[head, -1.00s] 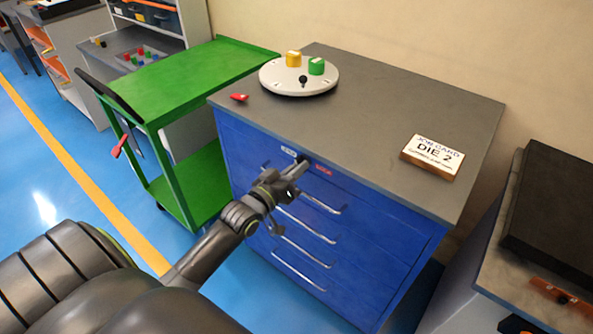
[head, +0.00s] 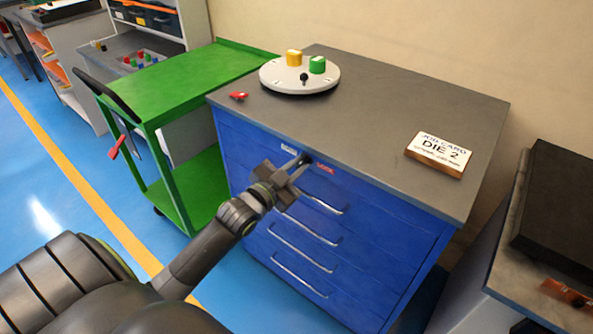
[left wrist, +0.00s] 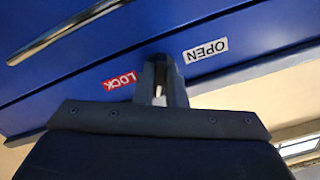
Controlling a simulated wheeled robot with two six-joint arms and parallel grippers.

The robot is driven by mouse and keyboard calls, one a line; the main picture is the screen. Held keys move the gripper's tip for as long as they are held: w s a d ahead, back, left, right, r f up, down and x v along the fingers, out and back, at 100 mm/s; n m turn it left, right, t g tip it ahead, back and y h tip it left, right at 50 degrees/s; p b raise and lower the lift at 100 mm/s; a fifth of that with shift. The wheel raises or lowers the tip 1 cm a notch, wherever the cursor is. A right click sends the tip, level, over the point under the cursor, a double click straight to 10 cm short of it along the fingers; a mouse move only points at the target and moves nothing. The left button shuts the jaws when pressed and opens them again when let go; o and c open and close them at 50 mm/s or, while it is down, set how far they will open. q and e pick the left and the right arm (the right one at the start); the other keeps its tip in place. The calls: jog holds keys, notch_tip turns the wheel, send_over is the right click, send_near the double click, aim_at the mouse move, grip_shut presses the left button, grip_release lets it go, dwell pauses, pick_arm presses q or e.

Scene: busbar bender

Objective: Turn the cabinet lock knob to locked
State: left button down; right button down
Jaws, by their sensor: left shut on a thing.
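The blue cabinet (head: 330,262) has a small dark lock knob (head: 306,158) at the top of its front, between a white OPEN label (head: 288,149) and a red LOCK label (head: 326,169). My left gripper (head: 299,168) is at the knob, its fingers shut on it. In the left wrist view, the left gripper (left wrist: 161,84) lies between the red LOCK label (left wrist: 119,80) and the white OPEN label (left wrist: 206,51), which appear upside down. The fingers mostly hide the knob there, so I cannot tell which way it points. My right gripper is not in view.
A white disc (head: 300,80) with coloured blocks, a small red item (head: 239,96) and a job card (head: 438,155) are on the cabinet top. A green cart (head: 185,83) stands close on the left. Drawer handles (head: 305,248) stick out below my gripper.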

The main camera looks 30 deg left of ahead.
pick_arm(q)
jog(key=shift+f+m, duration=0.1)
jog(key=shift+m, duration=0.7)
jog(key=shift+m+b, duration=0.6)
jog(key=shift+m, duration=0.4)
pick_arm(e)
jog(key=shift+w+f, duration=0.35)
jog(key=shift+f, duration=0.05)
pick_arm(q)
jog(key=c, duration=1.5)
grip_release()
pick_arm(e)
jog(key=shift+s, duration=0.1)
